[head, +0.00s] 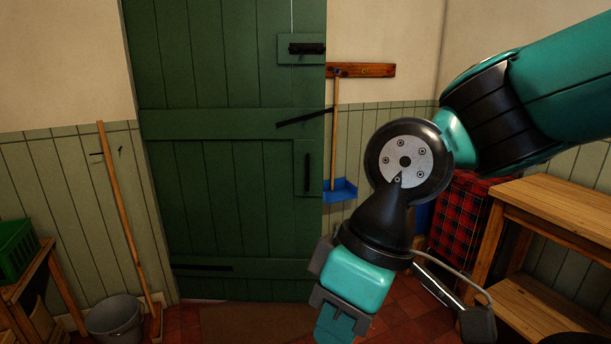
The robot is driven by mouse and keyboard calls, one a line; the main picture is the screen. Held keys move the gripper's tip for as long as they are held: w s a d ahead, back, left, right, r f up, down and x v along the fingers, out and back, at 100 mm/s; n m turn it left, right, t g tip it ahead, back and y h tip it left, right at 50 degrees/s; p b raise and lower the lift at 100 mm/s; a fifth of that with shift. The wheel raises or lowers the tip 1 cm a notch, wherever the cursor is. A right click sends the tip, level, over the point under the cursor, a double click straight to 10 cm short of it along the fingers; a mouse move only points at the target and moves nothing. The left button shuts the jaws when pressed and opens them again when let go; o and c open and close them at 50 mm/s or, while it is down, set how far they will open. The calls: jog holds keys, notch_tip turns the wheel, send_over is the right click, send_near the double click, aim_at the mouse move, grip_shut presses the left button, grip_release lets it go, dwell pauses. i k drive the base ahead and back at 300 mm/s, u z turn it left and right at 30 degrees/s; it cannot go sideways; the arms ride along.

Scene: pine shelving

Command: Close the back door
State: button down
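The back door (230,190) is a tall green plank door in the middle left of the head view. A black bolt (307,48) sits high near its right edge, and a black upright handle (308,170) lower on that side. A black latch bar (304,118) slants up to the right and reaches past the door's edge. The right edge shows against the wall without a visible frame; I cannot tell how far the door stands from its frame. My gripper (336,326) points down, right of the door's lower part and nearer the camera. Its fingertips are partly cut off by the picture's bottom.
A broom (126,200) leans at the left beside a grey bucket (115,318). A green crate (17,250) sits on a small wooden stand. A blue dustpan (341,190) hangs under a peg rail (365,70). A wooden bench (560,210) stands right. A brown mat (255,324) lies before the door.

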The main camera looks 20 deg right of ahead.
aim_at(214, 83)
jog(key=u, duration=0.1)
jog(key=i, duration=1.2)
jog(key=z, duration=0.75)
